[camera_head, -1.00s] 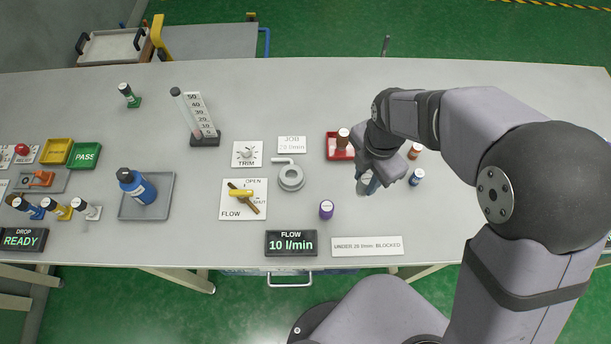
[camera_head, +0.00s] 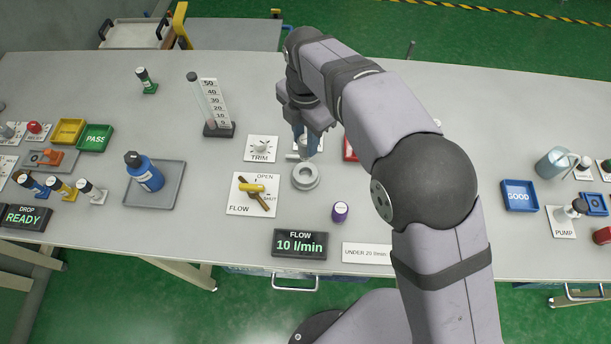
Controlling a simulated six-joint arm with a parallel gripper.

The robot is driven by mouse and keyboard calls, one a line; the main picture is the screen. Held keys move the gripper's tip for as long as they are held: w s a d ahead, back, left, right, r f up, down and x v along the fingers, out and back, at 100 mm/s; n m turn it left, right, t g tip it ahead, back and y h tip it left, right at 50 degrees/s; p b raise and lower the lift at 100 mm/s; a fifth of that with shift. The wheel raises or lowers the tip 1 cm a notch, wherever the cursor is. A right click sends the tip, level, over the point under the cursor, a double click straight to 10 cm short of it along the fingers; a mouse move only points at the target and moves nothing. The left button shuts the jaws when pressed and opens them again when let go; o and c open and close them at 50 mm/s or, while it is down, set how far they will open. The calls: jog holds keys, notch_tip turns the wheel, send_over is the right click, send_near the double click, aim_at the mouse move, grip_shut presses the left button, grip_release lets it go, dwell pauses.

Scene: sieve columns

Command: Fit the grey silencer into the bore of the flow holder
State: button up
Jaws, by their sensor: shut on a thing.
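The flow holder (camera_head: 305,177) is a grey ring with a round bore and a short side pipe, standing on the table right of the FLOW valve plate. My gripper (camera_head: 307,147) points down just behind and above the holder, near the pipe. It is shut on the grey silencer, which is mostly hidden between the fingers and hard to tell from the pale card behind. A gap shows between the fingertips and the bore, which looks empty. The flow display (camera_head: 300,244) reads 10 l/min.
The yellow-handled FLOW valve (camera_head: 252,188) and the TRIM knob (camera_head: 261,147) stand left of the holder. A red tray (camera_head: 349,149) is partly hidden by my arm. A blue GOOD tray (camera_head: 520,196) lies farther right.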

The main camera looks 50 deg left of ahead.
jog(key=shift+f+p, duration=1.5)
jog(key=shift+f, duration=3.5)
jog(key=shift+f, duration=0.1)
jog(key=shift+f, duration=0.1)
jog(key=o, duration=1.1)
notch_tip(320, 180, up, 12)
jog(key=b, duration=0.2)
jog(key=shift+r+b, duration=0.2)
jog(key=shift+b, duration=0.15)
